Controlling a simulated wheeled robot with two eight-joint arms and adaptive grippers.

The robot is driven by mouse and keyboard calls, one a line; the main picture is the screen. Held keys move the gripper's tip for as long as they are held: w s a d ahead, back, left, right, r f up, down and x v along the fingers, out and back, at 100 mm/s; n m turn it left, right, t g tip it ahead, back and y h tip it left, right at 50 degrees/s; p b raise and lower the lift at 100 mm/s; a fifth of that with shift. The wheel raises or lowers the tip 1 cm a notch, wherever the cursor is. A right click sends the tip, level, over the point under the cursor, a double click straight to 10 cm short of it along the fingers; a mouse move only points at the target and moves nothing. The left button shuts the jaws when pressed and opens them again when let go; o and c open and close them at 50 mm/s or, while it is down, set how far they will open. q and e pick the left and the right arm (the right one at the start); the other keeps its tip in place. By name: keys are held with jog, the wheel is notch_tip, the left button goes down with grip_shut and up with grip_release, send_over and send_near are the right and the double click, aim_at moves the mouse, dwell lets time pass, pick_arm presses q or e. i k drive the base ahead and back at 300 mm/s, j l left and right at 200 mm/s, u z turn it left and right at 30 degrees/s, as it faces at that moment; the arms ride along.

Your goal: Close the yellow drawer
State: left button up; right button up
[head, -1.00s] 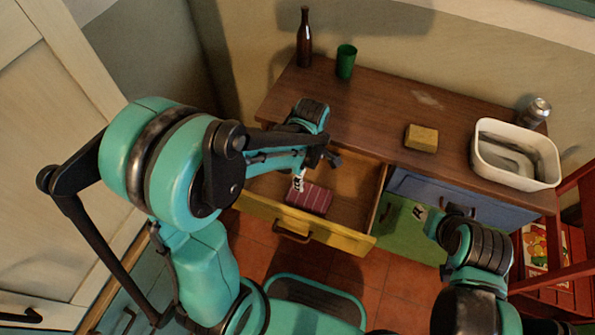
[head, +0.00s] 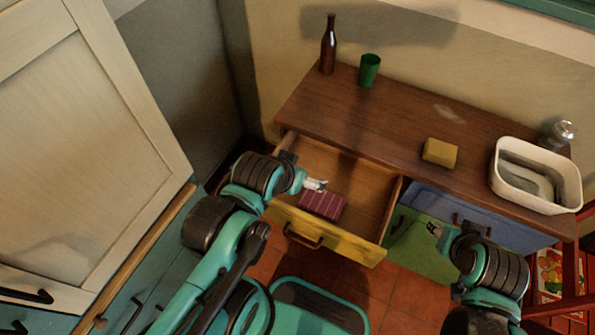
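The yellow drawer (head: 345,240) sticks out of the left part of the wooden cabinet. It is open, and its wooden inside shows. A dark red striped box or book (head: 322,205) lies in it near the front. My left gripper (head: 317,184) is over the drawer's left part, behind the yellow front and close to the red item. Whether it touches anything is unclear, and its fingers are too small to read. My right gripper (head: 434,229) is in front of the green door, right of the drawer, with its finger gap unclear.
The cabinet top (head: 390,120) bears a brown bottle (head: 328,48), a green cup (head: 369,70), a yellow sponge-like block (head: 440,152), a white tub (head: 535,190) and a jar (head: 562,132). A blue drawer (head: 485,222) is right of the yellow one, above a green door (head: 415,252). Red furniture stands at right.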

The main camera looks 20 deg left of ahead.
aim_at(371, 191)
jog(key=k+j+u, duration=0.2)
jog(key=j+u, duration=0.25)
jog(key=k+l, duration=0.2)
jog(key=k, duration=0.2)
jog(key=k+l+u, duration=0.1)
jog(key=k, duration=0.3)
jog(key=l, duration=0.05)
